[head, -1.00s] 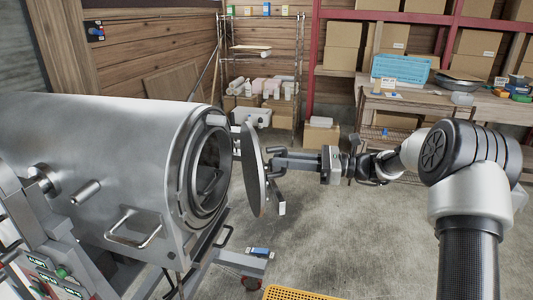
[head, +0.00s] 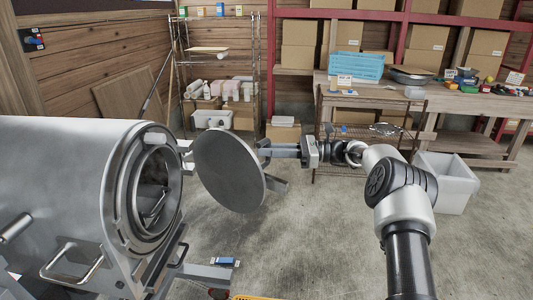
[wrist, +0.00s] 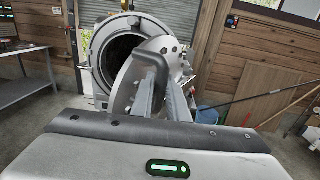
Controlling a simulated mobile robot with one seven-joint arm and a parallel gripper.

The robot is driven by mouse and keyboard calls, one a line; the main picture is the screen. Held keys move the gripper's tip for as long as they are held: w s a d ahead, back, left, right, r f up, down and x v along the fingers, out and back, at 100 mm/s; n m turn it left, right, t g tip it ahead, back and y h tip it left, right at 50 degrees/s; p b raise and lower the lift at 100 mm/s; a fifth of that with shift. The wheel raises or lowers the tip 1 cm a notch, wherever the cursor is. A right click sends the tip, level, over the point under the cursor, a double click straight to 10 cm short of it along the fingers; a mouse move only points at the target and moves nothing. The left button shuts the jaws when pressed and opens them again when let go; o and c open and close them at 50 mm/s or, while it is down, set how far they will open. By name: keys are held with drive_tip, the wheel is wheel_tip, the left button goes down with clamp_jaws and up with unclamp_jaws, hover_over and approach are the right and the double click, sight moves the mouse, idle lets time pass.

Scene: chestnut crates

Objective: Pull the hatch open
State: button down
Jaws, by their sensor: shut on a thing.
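The hatch (head: 230,170) is a round grey metal disc at the mouth of a large steel drum (head: 60,180). It stands swung well away from the opening (head: 152,190), with its inner face towards the head camera. My gripper (head: 268,151) is on the hatch's outer side, shut on its handle; the disc hides the grip in the head view. In the wrist view the gripper's fingers (wrist: 168,100) reach towards the hatch (wrist: 127,85), and the drum's dark opening shows behind it.
A wire shelf (head: 215,75) with bottles and boxes stands behind. A workbench (head: 400,95) with a blue crate (head: 355,66) is at the back right, a white bin (head: 445,182) below it. The grey floor in front is mostly clear.

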drive_tip(key=shift+w, duration=0.2)
drive_tip(key=c, duration=1.7)
unclamp_jaws()
drive_tip(key=d, duration=1.2)
drive_tip(key=shift+s+b, duration=0.4)
